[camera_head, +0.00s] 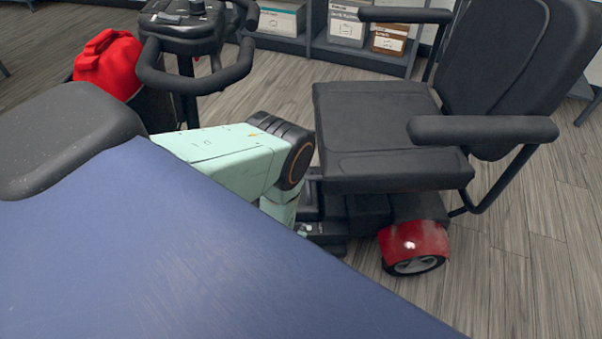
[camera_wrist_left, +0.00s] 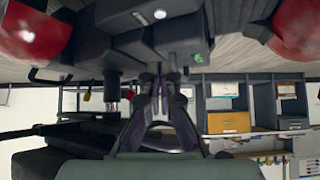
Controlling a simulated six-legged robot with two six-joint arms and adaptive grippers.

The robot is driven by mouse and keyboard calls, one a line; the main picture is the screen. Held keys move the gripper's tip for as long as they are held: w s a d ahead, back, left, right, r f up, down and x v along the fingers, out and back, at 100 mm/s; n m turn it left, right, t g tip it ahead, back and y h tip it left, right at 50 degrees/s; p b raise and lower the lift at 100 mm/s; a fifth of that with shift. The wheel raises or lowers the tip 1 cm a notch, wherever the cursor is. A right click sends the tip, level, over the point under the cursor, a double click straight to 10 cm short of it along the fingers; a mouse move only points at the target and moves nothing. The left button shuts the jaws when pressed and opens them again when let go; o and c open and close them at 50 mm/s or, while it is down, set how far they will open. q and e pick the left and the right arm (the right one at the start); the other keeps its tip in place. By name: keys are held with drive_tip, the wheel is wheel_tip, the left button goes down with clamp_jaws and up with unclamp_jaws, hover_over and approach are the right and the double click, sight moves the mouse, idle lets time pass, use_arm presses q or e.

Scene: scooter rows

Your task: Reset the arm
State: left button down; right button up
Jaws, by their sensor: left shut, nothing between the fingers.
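My left arm, a mint-green link with a dark joint, reaches in from the left of the head view, bent downward beside the mobility scooter (camera_head: 380,130). In that view the gripper end is mostly hidden low down, near the scooter's footboard. In the left wrist view my left gripper (camera_wrist_left: 157,82) shows dark fingers brought together with nothing held. The scooter's dark underparts (camera_wrist_left: 130,30) lie close around and above the fingertips there. I cannot tell whether the fingers touch them. My right gripper is in neither view.
The scooter's handlebar (camera_head: 195,70) stands behind my arm, and its seat and armrest (camera_head: 483,130) are to the right. A red rear fender (camera_head: 412,240) sits low. Shelves with boxes (camera_head: 347,22) line the back. Wood floor is clear at lower right.

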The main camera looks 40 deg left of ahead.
use_arm(q)
drive_tip(key=shift+f, duration=0.1)
idle(0.3)
drive_tip(key=s+d+r+g, duration=0.1)
drive_tip(key=s+g, duration=0.1)
drive_tip(key=s, duration=0.5)
drive_tip(key=s+d+r+m+g+h+p, duration=0.1)
drive_tip(key=s+d+g, duration=0.1)
drive_tip(key=s, duration=0.5)
drive_tip(key=s+d+r+g, duration=0.1)
drive_tip(key=s+g, duration=0.2)
drive_tip(key=s, duration=0.4)
drive_tip(key=s+d+r+m+g+h+p, duration=0.1)
drive_tip(key=s+r, duration=0.3)
drive_tip(key=r, duration=0.3)
drive_tip(key=s+d+r+g+p, duration=0.1)
drive_tip(key=s+r+g, duration=0.1)
drive_tip(key=s+r, duration=0.3)
drive_tip(key=w+r+t+p, duration=0.1)
drive_tip(key=w+r, duration=0.3)
drive_tip(key=r, duration=0.3)
drive_tip(key=shift+d+r, duration=0.25)
drive_tip(key=shift+d, duration=0.1)
